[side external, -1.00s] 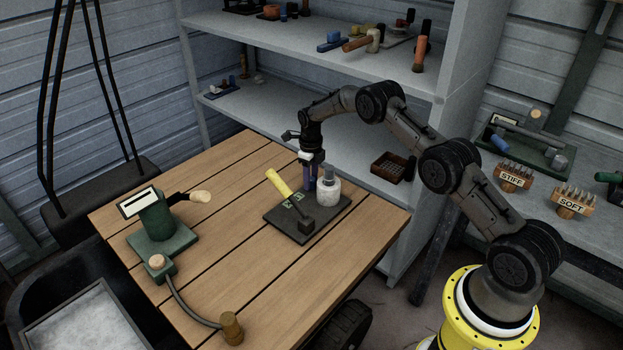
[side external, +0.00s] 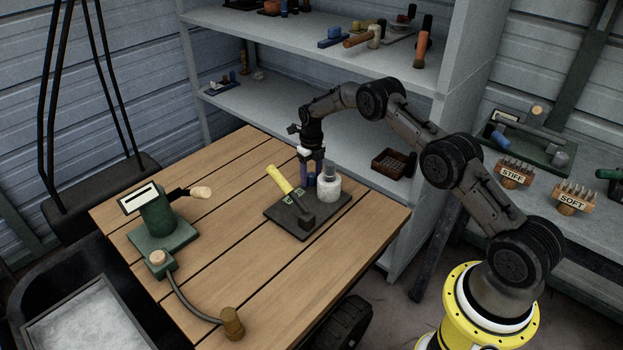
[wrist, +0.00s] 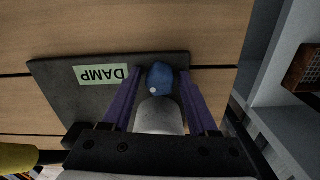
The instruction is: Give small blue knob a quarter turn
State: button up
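The small blue knob (wrist: 160,78) has a white dot on it and stands at the edge of a dark plate (wrist: 60,92). In the wrist view it lies between the two purple fingers of my gripper (wrist: 160,73), with a narrow gap at each side. My gripper is open around the knob and points down. In the side view my gripper (side external: 311,177) is low over the plate's back edge, beside a white bottle (side external: 328,188), and the knob shows only as a small blue patch between the fingers.
A DAMP label (wrist: 101,74) is on the plate. A green stand (side external: 157,212) and a hose with a brass end (side external: 232,323) are to the left. The table's front middle is clear.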

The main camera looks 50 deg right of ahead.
jog(key=shift+r, duration=0.1)
jog(key=n, duration=0.6)
dwell(0.4)
jog(key=n, duration=0.6)
jog(key=shift+c, duration=0.2)
grip_shut()
dwell(0.4)
